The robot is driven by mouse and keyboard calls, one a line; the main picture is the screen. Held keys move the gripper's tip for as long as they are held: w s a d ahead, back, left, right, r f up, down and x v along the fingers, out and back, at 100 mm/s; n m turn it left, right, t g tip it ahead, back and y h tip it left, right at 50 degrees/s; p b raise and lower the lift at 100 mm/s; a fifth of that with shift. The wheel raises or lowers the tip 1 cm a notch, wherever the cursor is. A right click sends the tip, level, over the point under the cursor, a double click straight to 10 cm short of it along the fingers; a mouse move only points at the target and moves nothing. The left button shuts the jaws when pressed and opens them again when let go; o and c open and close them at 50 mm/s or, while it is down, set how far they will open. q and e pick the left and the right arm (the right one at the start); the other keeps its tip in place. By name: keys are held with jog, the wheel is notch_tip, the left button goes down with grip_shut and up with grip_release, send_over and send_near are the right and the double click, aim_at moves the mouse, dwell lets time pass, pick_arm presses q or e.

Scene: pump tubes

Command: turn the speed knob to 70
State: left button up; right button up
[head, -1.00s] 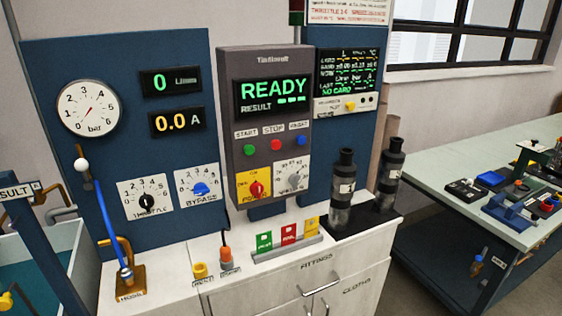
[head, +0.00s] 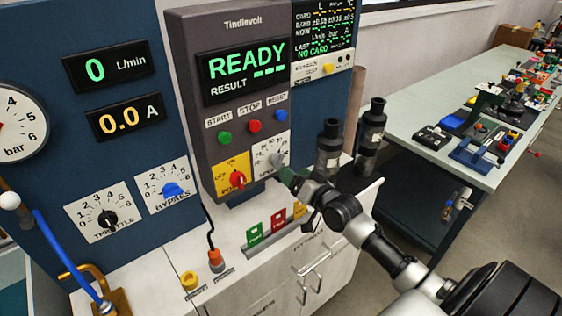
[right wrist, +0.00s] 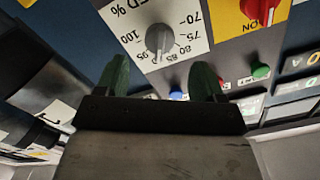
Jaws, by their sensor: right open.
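The speed knob (head: 277,160) is a grey knob on a white dial plate at the lower right of the test panel. In the right wrist view the speed knob (right wrist: 159,40) shows upside down, with 70 to 100 marked around it. Its end seems to point near 85 to 90; the exact mark is unclear. My right gripper (head: 288,177) is just in front of the dial and partly covers it. In the right wrist view its two green fingers (right wrist: 160,80) are open, apart, with the knob beyond the gap between them. My left gripper is out of view.
The red power knob (head: 237,179) on its yellow plate sits just left of the speed dial. Green, red and blue buttons (head: 254,126) are above. Two dark cylinders (head: 370,135) stand right of the panel. Coloured cards (head: 278,221) stand in a rack below.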

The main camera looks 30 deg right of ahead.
aim_at(281, 164)
jog(key=shift+w+a, duration=0.15)
jog(key=shift+w, duration=1.4)
jog(key=shift+w+a, duration=0.1)
jog(key=shift+w, duration=1.45)
jog(key=shift+p, duration=0.3)
jog(key=c, duration=0.9)
